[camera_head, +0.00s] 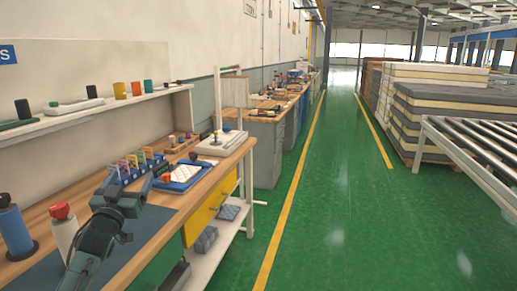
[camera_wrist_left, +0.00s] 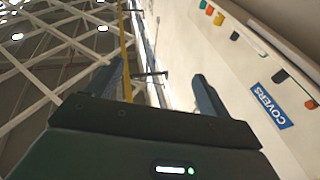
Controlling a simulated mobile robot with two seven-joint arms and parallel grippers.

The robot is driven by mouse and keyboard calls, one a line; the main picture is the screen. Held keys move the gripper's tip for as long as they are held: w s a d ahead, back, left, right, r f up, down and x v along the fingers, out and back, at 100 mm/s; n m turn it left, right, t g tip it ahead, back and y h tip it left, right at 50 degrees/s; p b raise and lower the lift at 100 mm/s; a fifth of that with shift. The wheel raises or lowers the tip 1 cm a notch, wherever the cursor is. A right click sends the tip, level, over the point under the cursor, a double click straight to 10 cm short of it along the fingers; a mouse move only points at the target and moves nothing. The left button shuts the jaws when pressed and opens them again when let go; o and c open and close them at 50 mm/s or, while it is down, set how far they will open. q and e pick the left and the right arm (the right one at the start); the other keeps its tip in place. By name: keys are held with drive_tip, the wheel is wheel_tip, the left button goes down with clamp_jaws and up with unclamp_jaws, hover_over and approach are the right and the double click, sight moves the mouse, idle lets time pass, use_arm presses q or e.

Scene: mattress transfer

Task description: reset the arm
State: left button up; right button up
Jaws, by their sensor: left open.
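My left arm (camera_head: 97,240) comes in from the lower left in the head view. Its dark green wrist is raised above the workbench, and its gripper (camera_head: 153,176) points away over the bench. In the left wrist view the two fingers of the left gripper (camera_wrist_left: 157,88) stand wide apart with nothing between them. That view looks up towards the ceiling beams and the wall. My right gripper is not in view.
The wooden workbench (camera_head: 150,232) holds a blue-and-white tray (camera_head: 183,175), bottles (camera_head: 62,230) and small tools. A shelf (camera_head: 80,122) runs above it. Stacked mattresses (camera_head: 452,115) and a roller conveyor (camera_head: 470,150) stand at right. The green aisle (camera_head: 335,200) is clear.

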use_arm(q)
wheel_tip(320, 180, down, 7)
drive_tip(key=a+m+g+y, duration=0.2)
drive_tip(key=g, duration=0.2)
drive_tip(key=s+d+f+g+h, duration=0.1)
drive_tip(key=s+d+f, duration=0.45)
drive_tip(key=f, duration=0.25)
drive_tip(key=s+d+f+g+h, duration=0.2)
drive_tip(key=s+d+f, duration=0.2)
drive_tip(key=s+f, duration=0.3)
drive_tip(key=s+d+f+g, duration=0.1)
drive_tip(key=s+d+f, duration=0.2)
drive_tip(key=s, duration=0.5)
drive_tip(key=s+d+f+g+h, duration=0.1)
drive_tip(key=s+d+f, duration=0.3)
drive_tip(key=s, duration=0.5)
drive_tip(key=s+d+f+g+h, duration=0.1)
drive_tip(key=s+d+f, duration=0.2)
drive_tip(key=s, duration=0.6)
drive_tip(key=shift+s+d+f+g, duration=0.25)
drive_tip(key=shift+d+f+g, duration=0.05)
drive_tip(key=shift+d, duration=0.6)
